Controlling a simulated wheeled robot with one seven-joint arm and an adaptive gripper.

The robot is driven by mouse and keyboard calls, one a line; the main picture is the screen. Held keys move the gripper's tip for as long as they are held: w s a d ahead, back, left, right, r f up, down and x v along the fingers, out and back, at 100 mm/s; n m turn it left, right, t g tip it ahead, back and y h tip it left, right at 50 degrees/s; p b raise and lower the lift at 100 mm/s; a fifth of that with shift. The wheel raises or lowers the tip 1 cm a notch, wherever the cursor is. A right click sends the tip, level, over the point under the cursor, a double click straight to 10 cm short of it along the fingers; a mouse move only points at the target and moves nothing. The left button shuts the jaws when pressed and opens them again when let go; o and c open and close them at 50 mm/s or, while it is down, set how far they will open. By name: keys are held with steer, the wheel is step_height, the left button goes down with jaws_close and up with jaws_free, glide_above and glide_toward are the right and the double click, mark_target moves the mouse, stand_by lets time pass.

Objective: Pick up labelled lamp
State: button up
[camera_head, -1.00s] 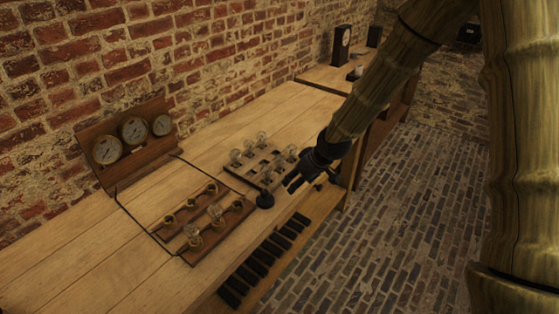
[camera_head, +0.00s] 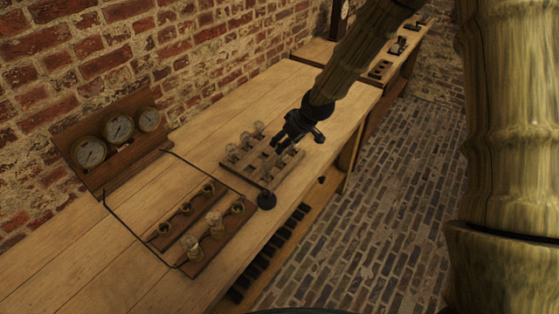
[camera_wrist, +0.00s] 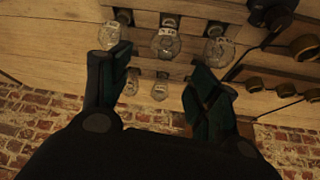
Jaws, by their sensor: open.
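Several clear glass lamps stand in a wooden rack (camera_head: 289,165) on the bench. In the wrist view, a lamp in the middle (camera_wrist: 165,44) shows between my fingers, with one lamp at the left (camera_wrist: 109,36) and one at the right (camera_wrist: 217,48). Two more lamps (camera_wrist: 131,83) (camera_wrist: 160,87) show lower down. Pale marks show on the glass, but I cannot read them or tell which lamp is the labelled one. My gripper (camera_head: 278,146) is open and empty above the rack; it also shows in the wrist view (camera_wrist: 160,76).
A wooden board (camera_head: 215,243) with brass sockets and two glass lamps lies nearer, joined by black cables. A gauge panel (camera_head: 115,140) leans at the brick wall. Bare bench (camera_head: 95,255) lies at lower left.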

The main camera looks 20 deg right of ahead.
mark_target(283, 153)
steer(key=shift+w+a+f, duration=0.1)
steer(key=shift+w+f, duration=0.05)
steer(key=shift+f, duration=0.1)
steer(key=shift+a, duration=0.1)
steer(key=shift+f, duration=0.15)
steer(key=shift+s+p+x, duration=0.25)
steer(key=shift+p+x, duration=0.8)
steer(key=shift+x, duration=0.25)
steer(key=shift+p+x, duration=0.3)
steer(key=shift+x, duration=1.05)
steer(key=shift+s, duration=0.1)
steer(key=c, duration=1)
